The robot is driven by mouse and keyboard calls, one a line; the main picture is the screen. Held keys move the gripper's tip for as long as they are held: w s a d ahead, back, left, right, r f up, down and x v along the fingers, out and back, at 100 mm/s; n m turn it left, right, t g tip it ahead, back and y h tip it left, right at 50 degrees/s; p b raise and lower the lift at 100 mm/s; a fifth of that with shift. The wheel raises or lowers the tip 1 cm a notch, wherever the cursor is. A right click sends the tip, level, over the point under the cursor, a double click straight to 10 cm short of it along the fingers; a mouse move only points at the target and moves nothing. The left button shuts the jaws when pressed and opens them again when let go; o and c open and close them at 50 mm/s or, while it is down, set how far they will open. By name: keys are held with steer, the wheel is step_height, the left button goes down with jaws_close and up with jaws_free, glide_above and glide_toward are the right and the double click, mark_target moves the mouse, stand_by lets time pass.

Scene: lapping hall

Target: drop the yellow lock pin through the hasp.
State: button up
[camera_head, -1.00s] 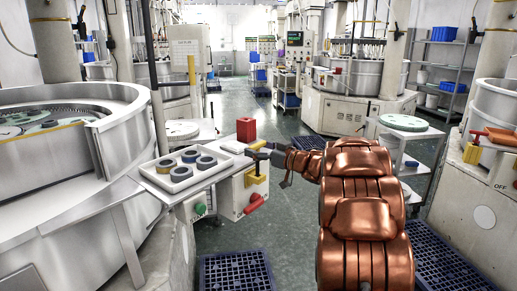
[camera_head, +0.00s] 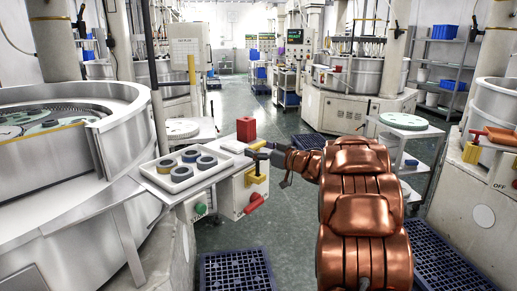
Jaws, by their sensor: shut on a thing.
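My gripper (camera_head: 262,152) is at the front right corner of the small white control box (camera_head: 232,194), shut on a small yellow piece (camera_head: 257,145) that looks like the lock pin. Most of the pin is hidden by the dark fingers. Just below the fingers, a yellow hasp-like bracket (camera_head: 257,178) sits on the box's side, above a red handle (camera_head: 254,204). The gap between pin and bracket is too small to judge, and the hasp's hole does not show.
A red block (camera_head: 246,129) stands on the box top behind the gripper. A white tray (camera_head: 163,182) with several dark rings is to its left. A big lapping machine (camera_head: 98,190) fills the left. Blue floor grates (camera_head: 237,272) lie in front.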

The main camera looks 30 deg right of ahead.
mark_target(258, 165)
steer(key=shift+f+b, duration=0.85)
steer(key=shift+f, duration=2.15)
steer(key=o, duration=1.1)
steer(key=v, duration=1.2)
steer(key=shift+w, duration=0.1)
